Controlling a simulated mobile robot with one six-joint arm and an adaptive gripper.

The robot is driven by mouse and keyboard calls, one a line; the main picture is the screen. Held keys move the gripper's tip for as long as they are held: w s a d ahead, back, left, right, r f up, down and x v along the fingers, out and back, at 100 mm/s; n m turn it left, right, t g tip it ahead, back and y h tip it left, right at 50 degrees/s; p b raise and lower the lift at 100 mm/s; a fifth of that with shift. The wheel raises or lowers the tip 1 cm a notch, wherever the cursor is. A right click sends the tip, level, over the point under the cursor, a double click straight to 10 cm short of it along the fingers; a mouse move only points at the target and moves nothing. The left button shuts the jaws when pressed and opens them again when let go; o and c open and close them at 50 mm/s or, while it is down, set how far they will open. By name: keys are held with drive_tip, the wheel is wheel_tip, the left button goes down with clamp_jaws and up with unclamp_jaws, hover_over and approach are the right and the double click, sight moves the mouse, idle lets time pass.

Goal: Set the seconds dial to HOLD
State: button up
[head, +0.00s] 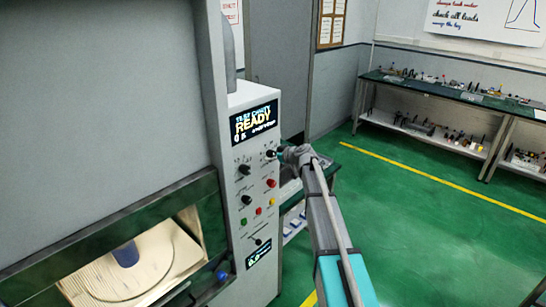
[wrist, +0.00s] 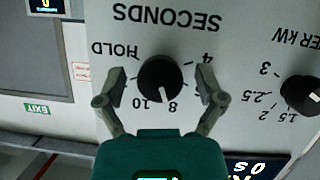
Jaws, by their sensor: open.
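The seconds dial (wrist: 160,79) is a round black knob on the light panel, with the word SECONDS printed upside down in the wrist view. Its white mark points down in that picture, between the printed 10 and 8. The HOLD label (wrist: 115,48) is at its upper left there. My gripper (wrist: 159,74) is open, with one finger on each side of the dial and a visible gap to it. In the head view my gripper (head: 283,153) is at the panel's upper right knob, and the dial's mark is too small to read.
The power knob (wrist: 301,95) sits close to the right finger in the wrist view. The READY display (head: 254,123) is above the knobs. Red, yellow and green buttons (head: 257,211) are lower on the panel. A bench (head: 440,90) stands far right, with clear green floor between.

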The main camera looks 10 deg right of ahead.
drive_tip(key=shift+c, duration=0.3)
drive_tip(key=c, duration=1.1)
